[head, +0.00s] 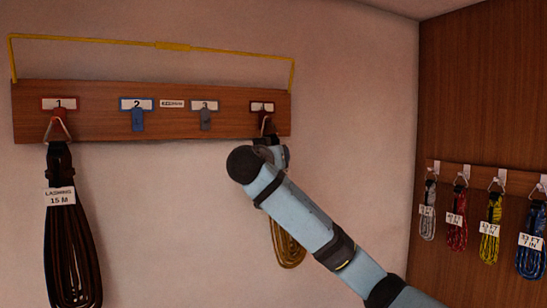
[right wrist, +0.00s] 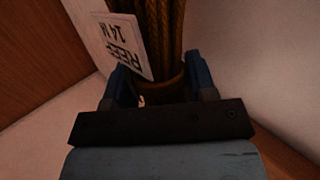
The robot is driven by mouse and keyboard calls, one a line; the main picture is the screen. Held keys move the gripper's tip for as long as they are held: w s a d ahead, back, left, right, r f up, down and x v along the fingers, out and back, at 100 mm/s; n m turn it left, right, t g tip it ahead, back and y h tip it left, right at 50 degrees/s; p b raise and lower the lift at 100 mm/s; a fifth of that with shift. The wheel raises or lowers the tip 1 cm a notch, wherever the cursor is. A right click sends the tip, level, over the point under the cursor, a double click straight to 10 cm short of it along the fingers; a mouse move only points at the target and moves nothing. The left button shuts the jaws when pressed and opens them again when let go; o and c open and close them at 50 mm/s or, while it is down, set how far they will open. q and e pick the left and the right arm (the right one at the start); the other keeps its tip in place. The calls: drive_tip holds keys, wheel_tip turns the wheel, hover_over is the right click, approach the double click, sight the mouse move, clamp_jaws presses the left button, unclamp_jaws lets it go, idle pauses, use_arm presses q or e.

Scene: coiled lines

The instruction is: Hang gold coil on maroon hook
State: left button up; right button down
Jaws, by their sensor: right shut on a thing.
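The gold coil (head: 287,247) hangs below and behind my right arm in the head view, with its upper part hidden by the arm. In the right wrist view its gold-brown strands (right wrist: 160,35) and a white tag (right wrist: 122,42) reading REEF 14 M show. My right gripper (right wrist: 160,88) is shut on the dark band at the coil's neck. The dark maroon hook (head: 265,122) is at the right end of the wooden board, just above my right wrist. I cannot tell whether the coil's loop is on the hook. My left gripper is not in view.
The wooden board (head: 180,124) also bears a red hook (head: 59,115) holding a dark brown coil (head: 72,240), plus a blue hook (head: 137,121) and a grey hook (head: 205,120), both empty. A yellow bar (head: 110,41) runs above. A rack (head: 480,176) with several coils is on the right wall.

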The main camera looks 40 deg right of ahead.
drive_tip(key=shift+c, duration=1.8)
unclamp_jaws()
drive_tip(key=shift+d, duration=0.1)
drive_tip(key=shift+s+a+f, duration=0.1)
drive_tip(key=shift+s+a, duration=0.1)
drive_tip(key=shift+a, duration=0.2)
drive_tip(key=b+v, duration=0.3)
drive_tip(key=v, duration=1)
